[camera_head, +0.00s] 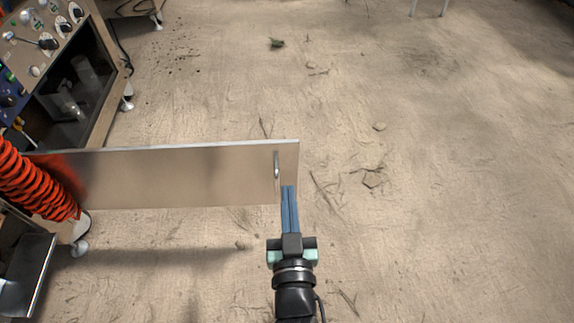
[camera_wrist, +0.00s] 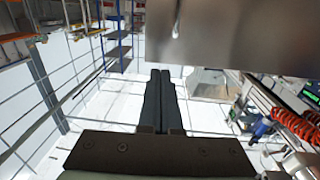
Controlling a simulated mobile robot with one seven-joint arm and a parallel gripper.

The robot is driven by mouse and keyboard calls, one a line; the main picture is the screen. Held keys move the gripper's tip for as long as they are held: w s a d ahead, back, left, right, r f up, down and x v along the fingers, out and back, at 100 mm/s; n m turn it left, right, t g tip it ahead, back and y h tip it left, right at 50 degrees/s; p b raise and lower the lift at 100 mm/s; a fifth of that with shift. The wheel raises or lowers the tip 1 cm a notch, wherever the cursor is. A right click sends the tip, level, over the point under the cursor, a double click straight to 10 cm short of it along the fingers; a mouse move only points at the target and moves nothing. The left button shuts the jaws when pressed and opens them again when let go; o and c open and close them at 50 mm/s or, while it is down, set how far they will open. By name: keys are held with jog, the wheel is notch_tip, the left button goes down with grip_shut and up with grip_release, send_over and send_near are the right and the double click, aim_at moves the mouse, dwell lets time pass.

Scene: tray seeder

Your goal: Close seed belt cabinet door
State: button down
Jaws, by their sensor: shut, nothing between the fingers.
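The cabinet door (camera_head: 180,178) is a flat beige-grey panel that stands open, swung out from the machine at the left of the head view. Its handle (camera_head: 276,165) is a small upright metal bar near the free edge. My gripper (camera_head: 288,188) is shut and empty, its blue fingers together just below the handle and close to the door's free lower corner; I cannot tell whether they touch it. In the wrist view the door (camera_wrist: 240,35) fills the upper right, with the handle (camera_wrist: 177,20) above my fingertips (camera_wrist: 160,73).
The machine (camera_head: 75,75) with knobs and an open dark compartment stands at the left. An orange coiled hose (camera_head: 35,180) hangs in front of the door's hinge side. The sandy floor (camera_head: 430,180) to the right is open, with small debris.

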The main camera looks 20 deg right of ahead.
aim_at(285, 149)
jog(key=b+x, duration=0.3)
jog(key=x, duration=0.4)
jog(key=shift+w+d+f, duration=0.1)
jog(key=shift+w+d, duration=0.05)
jog(key=shift+w, duration=0.25)
jog(key=shift+w+d, duration=0.2)
jog(key=shift+w, duration=0.3)
